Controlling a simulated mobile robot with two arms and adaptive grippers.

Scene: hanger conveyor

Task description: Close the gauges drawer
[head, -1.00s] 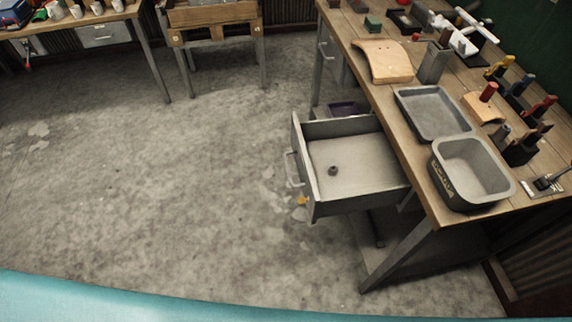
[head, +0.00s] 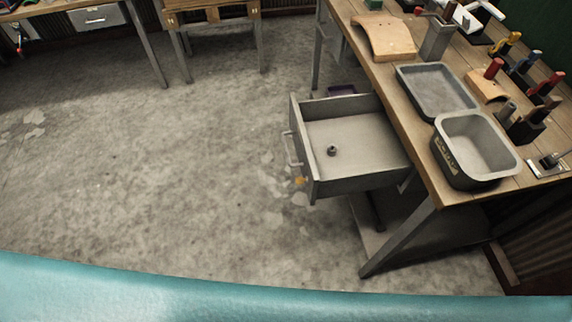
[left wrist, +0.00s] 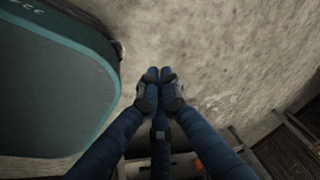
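The gauges drawer (head: 353,165) is a grey metal drawer pulled out from under the wooden workbench (head: 424,150) on the right of the head view. Its handle (head: 291,150) is on the left-facing front. A small dark round part (head: 332,151) lies inside it. My left gripper (left wrist: 160,74) shows in the left wrist view with its blue fingers together over bare floor. Nothing shows between the fingertips, and it is away from the drawer. My right gripper is in neither view.
On the bench stand a shallow grey tray (head: 399,77), a deeper grey bin (head: 439,153), a curved wooden piece (head: 384,38) and several coloured-handled tools. Another table (head: 136,38) and a wooden stand (head: 210,14) are at the back. The floor (head: 160,170) left of the drawer is clear.

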